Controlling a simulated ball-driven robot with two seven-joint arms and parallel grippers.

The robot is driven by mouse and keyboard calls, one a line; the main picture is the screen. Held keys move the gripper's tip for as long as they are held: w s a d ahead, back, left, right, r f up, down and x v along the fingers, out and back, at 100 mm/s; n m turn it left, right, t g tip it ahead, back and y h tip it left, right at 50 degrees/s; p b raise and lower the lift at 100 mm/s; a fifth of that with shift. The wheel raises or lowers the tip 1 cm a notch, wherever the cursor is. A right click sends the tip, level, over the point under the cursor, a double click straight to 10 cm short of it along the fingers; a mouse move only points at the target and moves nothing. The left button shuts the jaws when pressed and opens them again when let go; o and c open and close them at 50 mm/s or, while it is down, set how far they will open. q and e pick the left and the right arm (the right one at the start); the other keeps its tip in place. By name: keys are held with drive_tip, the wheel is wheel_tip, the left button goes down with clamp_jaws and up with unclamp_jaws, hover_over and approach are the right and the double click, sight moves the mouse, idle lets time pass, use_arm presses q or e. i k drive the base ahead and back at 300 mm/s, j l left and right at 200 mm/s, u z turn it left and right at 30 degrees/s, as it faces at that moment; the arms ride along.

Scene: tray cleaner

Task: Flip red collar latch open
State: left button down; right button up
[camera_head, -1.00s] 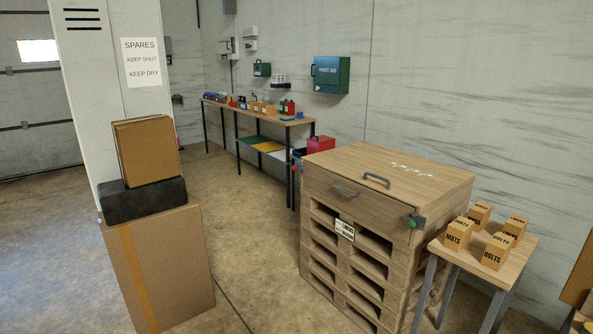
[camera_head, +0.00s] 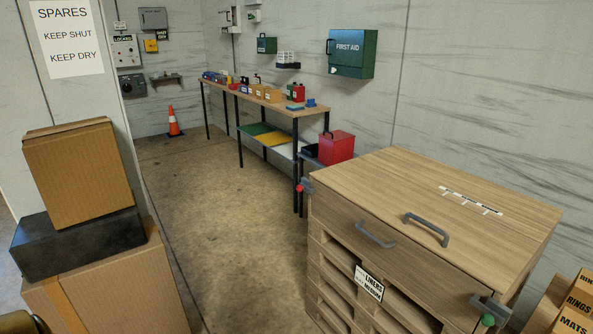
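A small red piece on a grey fitting, which looks like the red collar latch (camera_head: 301,187), sits at the left top corner of the wooden crate (camera_head: 345,215). It is small in view, and I cannot tell whether it is open or shut. A similar latch with a green collar (camera_head: 488,320) sits at the crate's near right corner. The crate's lid (camera_head: 400,180) lies closed, with a dark grey handle (camera_head: 426,229) on top and another handle (camera_head: 375,236) on the front face.
Stacked cardboard boxes (camera_head: 80,175) and a black case (camera_head: 78,243) stand at the left. Open floor (camera_head: 215,215) lies between them and the crate. A workbench (camera_head: 262,98) stands along the back wall, with a red box (camera_head: 337,147) near its close end. Labelled boxes (camera_head: 578,305) are at the lower right.

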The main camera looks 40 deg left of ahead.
sight(299, 187)
drive_tip(key=i+j, duration=0.5)
drive_tip(key=i+j+u, duration=0.1)
drive_tip(key=i+j, duration=0.4)
drive_tip(key=i, duration=0.25)
